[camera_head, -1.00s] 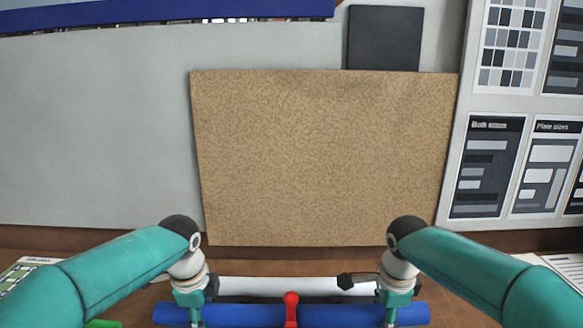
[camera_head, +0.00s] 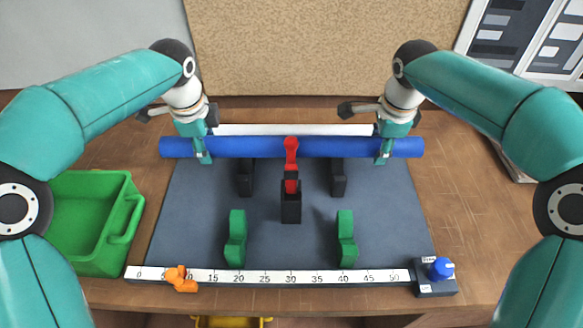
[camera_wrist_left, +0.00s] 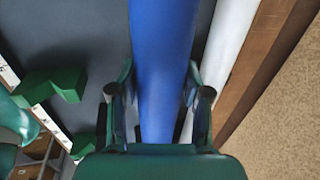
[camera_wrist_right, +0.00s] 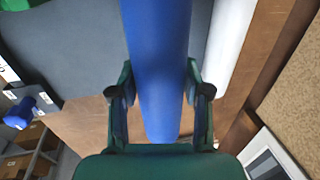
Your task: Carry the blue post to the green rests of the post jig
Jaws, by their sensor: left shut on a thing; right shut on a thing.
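The blue post (camera_head: 250,147) lies level from left to right across the back of the post jig. My left gripper (camera_head: 203,150) is shut on it near its left end, and my right gripper (camera_head: 384,152) is shut on it near its right end. In the left wrist view the post (camera_wrist_left: 163,50) runs between the fingers; in the right wrist view its end (camera_wrist_right: 160,125) shows between the fingers. Two green rests, left (camera_head: 236,238) and right (camera_head: 346,238), stand empty at the front of the jig's dark mat (camera_head: 200,215).
A red clamp-like part (camera_head: 291,150) on a black block (camera_head: 291,205) stands mid-jig, overlapping the post in view. Black rests (camera_head: 246,178) stand behind. A white post (camera_head: 300,129) lies farther back. A ruler (camera_head: 270,277), orange piece (camera_head: 180,279) and blue knob (camera_head: 441,268) line the front. A green bin (camera_head: 85,225) is left.

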